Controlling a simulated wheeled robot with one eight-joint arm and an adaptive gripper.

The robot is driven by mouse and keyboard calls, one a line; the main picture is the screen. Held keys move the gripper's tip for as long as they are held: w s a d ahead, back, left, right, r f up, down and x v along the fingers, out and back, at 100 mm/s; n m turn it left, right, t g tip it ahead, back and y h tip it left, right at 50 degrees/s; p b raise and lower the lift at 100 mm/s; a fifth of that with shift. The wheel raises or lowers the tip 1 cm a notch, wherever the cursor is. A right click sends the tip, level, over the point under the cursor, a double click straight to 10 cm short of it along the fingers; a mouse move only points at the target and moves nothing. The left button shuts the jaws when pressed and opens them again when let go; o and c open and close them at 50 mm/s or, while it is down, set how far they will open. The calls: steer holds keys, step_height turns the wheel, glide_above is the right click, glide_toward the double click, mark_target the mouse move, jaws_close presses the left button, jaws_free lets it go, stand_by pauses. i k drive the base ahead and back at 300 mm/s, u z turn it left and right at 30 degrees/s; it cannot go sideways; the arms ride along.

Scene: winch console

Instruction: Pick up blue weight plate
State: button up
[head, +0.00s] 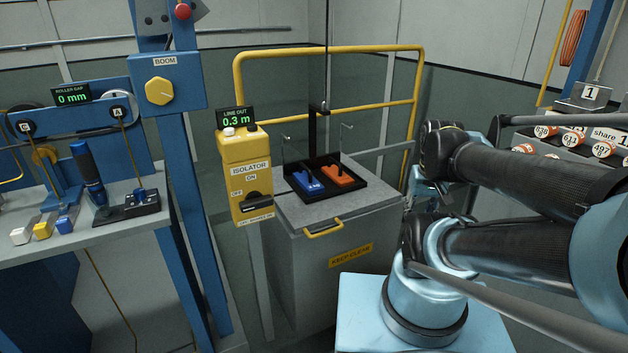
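A blue block-like piece (308,182), which looks like the blue weight plate, lies in the left part of a black tray (349,200). An orange piece (337,177) of similar shape lies to its right in the same tray. The tray sits on top of a grey cabinet (284,209). My arm is folded at the right of the head view, apart from the tray. I cannot make out my gripper's fingers.
A yellow isolator box (246,182) stands just left of the cabinet. A blue boom post (184,190) stands further left. A yellow rail (330,49) runs behind the tray. Thin hooks and a dark upright rise around the tray. Labelled rolls (574,138) sit at right.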

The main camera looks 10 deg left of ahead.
mark_target(311, 186)
steer(key=z, duration=0.5)
steer(key=k, duration=1.3)
steer(key=u, duration=0.55)
steer(key=i, duration=1)
steer(key=z, duration=0.05)
